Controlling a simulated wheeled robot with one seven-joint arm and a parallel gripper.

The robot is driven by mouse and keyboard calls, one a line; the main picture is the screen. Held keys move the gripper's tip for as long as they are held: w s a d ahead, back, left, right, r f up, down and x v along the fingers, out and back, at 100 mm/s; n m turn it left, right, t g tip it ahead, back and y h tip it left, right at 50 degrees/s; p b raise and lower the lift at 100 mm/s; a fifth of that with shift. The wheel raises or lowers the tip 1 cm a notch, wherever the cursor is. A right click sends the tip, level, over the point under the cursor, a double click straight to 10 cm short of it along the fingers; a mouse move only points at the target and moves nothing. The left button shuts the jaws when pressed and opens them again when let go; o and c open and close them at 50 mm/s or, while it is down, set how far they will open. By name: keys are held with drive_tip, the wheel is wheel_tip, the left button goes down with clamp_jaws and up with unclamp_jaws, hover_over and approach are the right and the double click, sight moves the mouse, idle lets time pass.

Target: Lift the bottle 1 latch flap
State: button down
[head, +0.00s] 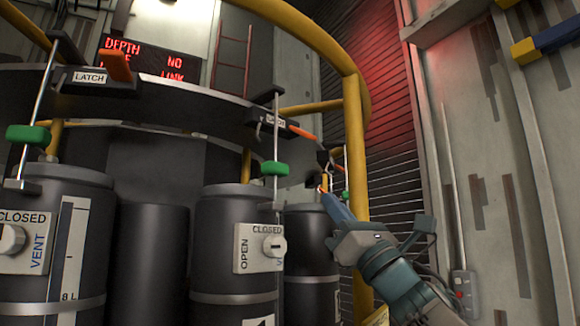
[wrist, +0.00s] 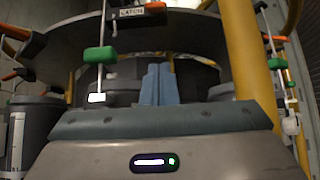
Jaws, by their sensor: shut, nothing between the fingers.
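My gripper (head: 324,192) is shut and empty, reaching up beside the yellow post near the rear right bottle (head: 308,230). In the wrist view its blue fingers (wrist: 158,84) are together, below a black latch block (wrist: 140,15) with a LATCH label and an orange flap (wrist: 207,4). In the head view, one orange flap (head: 118,66) is at the left latch and another (head: 302,132) at the middle latch, up and left of my gripper. I see no contact with a flap. Bottle numbers are cut off, so I cannot tell which is bottle 1.
Grey bottles (head: 235,250) stand under a curved dark rim (head: 190,112). Thin rods with green grips (head: 275,168) run down to the bottle tops. A yellow post (head: 355,150) stands close to my gripper. A ribbed wall (head: 400,150) is behind.

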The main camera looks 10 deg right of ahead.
sight(302, 133)
drive_tip(key=w+a+r+p, duration=0.3)
drive_tip(key=w+r+p, duration=0.1)
drive_tip(key=r+p, duration=0.4)
wheel_tip(302, 133, up, 3)
drive_tip(key=shift+f+p, duration=0.2)
drive_tip(key=shift+p, duration=0.15)
drive_tip(key=shift+s, duration=0.1)
drive_tip(key=shift+s+r+g, duration=0.1)
drive_tip(key=shift+r+g, duration=0.05)
drive_tip(key=shift+g, duration=0.15)
